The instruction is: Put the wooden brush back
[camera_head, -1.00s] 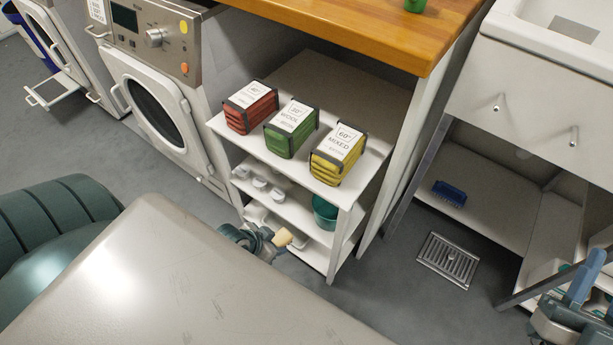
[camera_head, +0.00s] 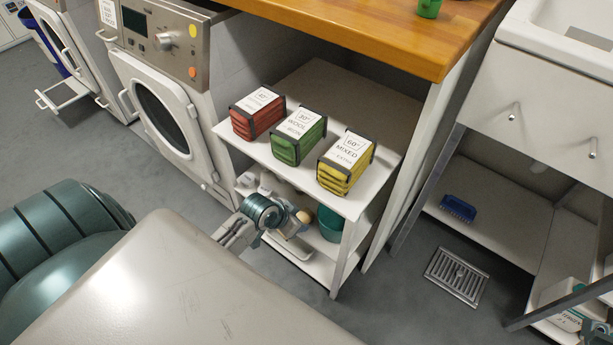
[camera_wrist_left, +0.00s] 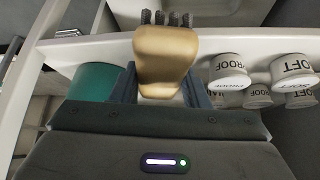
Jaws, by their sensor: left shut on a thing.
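My left gripper (camera_head: 288,220) is shut on the wooden brush (camera_head: 304,217), in front of the open side of the white shelf unit (camera_head: 346,208). In the left wrist view the brush (camera_wrist_left: 163,62) shows as a tan wooden body with dark bristles at its far end, between the two fingers. The bristles overlap a white shelf edge there; I cannot tell whether they touch it. Only a blue-grey bit of what seems to be my right gripper (camera_head: 597,328) shows at the lower right edge; its jaws cannot be made out.
Red (camera_head: 257,113), green (camera_head: 298,136) and yellow (camera_head: 345,164) packs stand on the top shelf. Below are a teal bucket (camera_head: 329,224) and several white labelled pots (camera_wrist_left: 229,73). A blue brush (camera_head: 458,208) lies under the sink. Open floor with a drain grate (camera_head: 457,276) lies to the right.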

